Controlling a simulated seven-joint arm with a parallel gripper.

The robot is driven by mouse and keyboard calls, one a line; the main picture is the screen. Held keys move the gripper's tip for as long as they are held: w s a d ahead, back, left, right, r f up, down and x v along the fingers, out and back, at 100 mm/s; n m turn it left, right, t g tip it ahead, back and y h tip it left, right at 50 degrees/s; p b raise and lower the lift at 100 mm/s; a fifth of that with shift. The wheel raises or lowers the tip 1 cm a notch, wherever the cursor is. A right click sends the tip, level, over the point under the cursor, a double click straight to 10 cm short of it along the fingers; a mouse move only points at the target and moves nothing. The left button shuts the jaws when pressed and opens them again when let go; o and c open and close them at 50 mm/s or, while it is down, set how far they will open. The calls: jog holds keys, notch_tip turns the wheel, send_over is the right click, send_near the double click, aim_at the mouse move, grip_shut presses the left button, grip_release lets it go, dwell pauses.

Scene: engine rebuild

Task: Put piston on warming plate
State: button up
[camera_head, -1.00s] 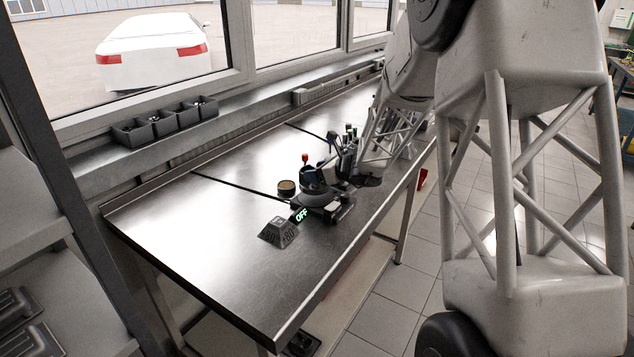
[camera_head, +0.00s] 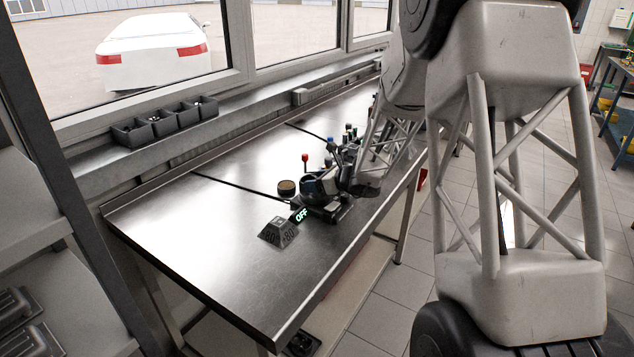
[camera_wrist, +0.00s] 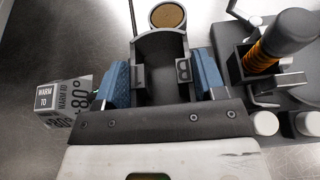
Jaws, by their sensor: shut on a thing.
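The piston (camera_wrist: 160,55) is a dark grey hollow cylinder with its open side toward the wrist camera. My gripper (camera_wrist: 160,82) has its blue fingers shut on the piston, one at each side. In the head view, my gripper (camera_head: 325,182) holds the piston over the warming plate (camera_head: 325,213), a low dark unit with a green OFF display. I cannot tell whether the piston touches the plate. The arm and gripper hide part of the plate.
A dark sign block (camera_head: 278,231) reading "warm to 80°" stands beside the plate. A round tan-topped tin (camera_head: 287,187) stands close behind. A fixture with an orange-banded dark cylinder (camera_wrist: 280,40) is close on the right in the wrist view. The near-left bench (camera_head: 210,240) is clear.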

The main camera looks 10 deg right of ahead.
jog(key=shift+f, duration=0.15)
jog(key=o, duration=1.2)
jog(key=shift+s+d+r, duration=0.25)
jog(key=shift+d+r, duration=0.05)
jog(key=shift+r, duration=0.05)
jog(key=v, duration=1.1)
jog(key=shift+s, duration=0.1)
